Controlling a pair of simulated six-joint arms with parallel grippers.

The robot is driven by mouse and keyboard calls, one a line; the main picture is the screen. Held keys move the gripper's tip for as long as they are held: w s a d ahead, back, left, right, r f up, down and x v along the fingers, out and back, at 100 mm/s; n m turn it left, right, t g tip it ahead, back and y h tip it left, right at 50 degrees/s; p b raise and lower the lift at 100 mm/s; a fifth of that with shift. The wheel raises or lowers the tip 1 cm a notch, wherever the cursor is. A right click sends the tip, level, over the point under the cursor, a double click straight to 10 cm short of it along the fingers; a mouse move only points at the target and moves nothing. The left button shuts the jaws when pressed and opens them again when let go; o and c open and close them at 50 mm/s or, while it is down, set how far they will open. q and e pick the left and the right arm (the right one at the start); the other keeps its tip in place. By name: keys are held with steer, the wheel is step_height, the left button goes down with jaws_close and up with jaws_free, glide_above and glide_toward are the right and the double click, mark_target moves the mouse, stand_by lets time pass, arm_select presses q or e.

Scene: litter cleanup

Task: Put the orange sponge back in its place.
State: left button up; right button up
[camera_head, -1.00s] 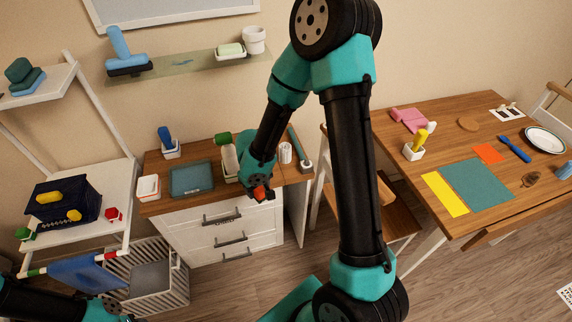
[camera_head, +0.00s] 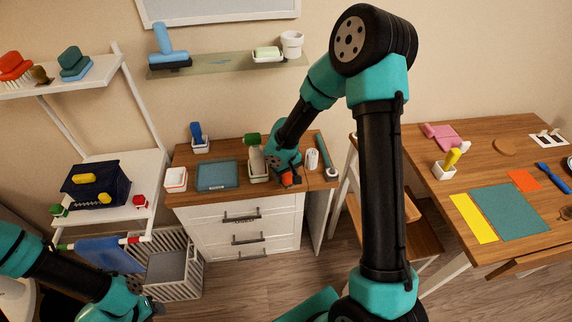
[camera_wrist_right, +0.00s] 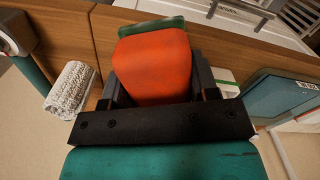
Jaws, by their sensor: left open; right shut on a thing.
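The orange sponge (camera_head: 287,179) is held by my right gripper (camera_head: 291,182) at the front edge of the drawer cabinet's wooden top. In the right wrist view, the sponge (camera_wrist_right: 152,65) fills the space between the two dark fingers, with a green strip at its far end. I cannot tell whether it touches the cabinet. My left gripper (camera_head: 152,309) is low at the bottom left, in front of the striped bin, open and apart from the sponge. No marked place for the sponge is clear in these views.
On the cabinet top stand a teal tray (camera_head: 217,176), a holder with a green-topped bottle (camera_head: 256,161), a white roll (camera_head: 312,159) and a small white container (camera_head: 176,180). A striped bin (camera_head: 180,285) stands on the floor. A wooden table (camera_head: 412,165) is at the right.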

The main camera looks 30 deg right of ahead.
steer(key=w+d, duration=0.1)
steer(key=w, duration=0.1)
steer(key=w+d, duration=0.1)
steer(key=w, duration=0.1)
steer(key=w+d, duration=0.2)
steer(key=shift+w+d+f, duration=0.1)
steer(key=shift+w+f, duration=0.25)
steer(key=shift+w+d, duration=0.15)
steer(key=shift+w, duration=0.1)
steer(key=shift+f, duration=1.8)
steer(key=shift+f, duration=0.1)
steer(key=o, duration=1.5)
steer(key=shift+c, duration=0.2)
step_height(320, 180, up, 12)
